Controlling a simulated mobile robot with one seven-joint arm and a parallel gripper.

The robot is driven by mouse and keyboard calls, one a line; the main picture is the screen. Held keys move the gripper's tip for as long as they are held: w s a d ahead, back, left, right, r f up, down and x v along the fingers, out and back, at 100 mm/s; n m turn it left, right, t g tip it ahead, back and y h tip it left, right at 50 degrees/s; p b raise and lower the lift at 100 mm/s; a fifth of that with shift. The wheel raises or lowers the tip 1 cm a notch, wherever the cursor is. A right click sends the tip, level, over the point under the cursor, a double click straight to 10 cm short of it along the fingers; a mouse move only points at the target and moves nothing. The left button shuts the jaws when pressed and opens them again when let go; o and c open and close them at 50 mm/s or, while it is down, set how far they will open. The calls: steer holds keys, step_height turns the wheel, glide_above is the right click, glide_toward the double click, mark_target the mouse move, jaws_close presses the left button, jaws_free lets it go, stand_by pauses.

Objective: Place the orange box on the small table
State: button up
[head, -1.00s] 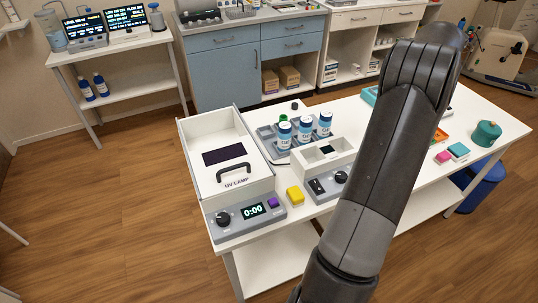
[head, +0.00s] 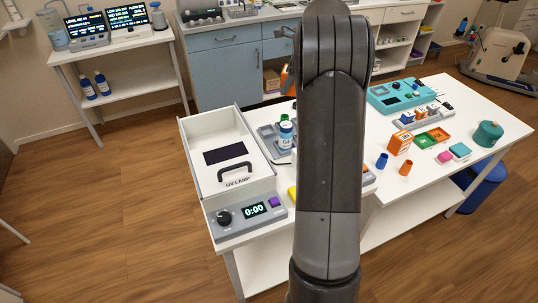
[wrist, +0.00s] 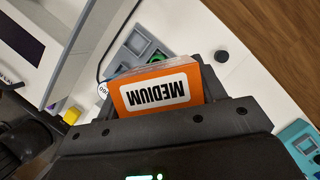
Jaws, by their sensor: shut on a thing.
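My gripper (wrist: 160,92) is shut on an orange box (wrist: 196,82) with a white label reading MEDIUM, upside down in the wrist view. In the head view, only an orange edge of the held box (head: 287,80) shows left of my arm; my arm hides the gripper's jaws there. Another orange box (head: 399,143) stands on the long white table (head: 480,107). A smaller white table (head: 124,58) with a lower shelf stands at the back left. It bears screens and bottles.
The UV lamp box (head: 190,150) with a black handle fills the long table's left end. Blue cabinets (head: 225,75) stand behind.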

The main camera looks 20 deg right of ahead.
steer(key=a+n+g, duration=0.3)
steer(key=a+n, duration=0.4)
steer(key=a, duration=1.9)
steer(key=shift+y, duration=0.4)
steer(key=f, duration=0.7)
steer(key=s+f, duration=0.1)
steer(key=f, duration=0.2)
steer(key=shift+f, duration=0.15)
steer(key=shift+w+f, duration=0.1)
steer(key=shift+f, duration=2.25)
steer(key=shift+f, duration=0.1)
steer(key=o, duration=1)
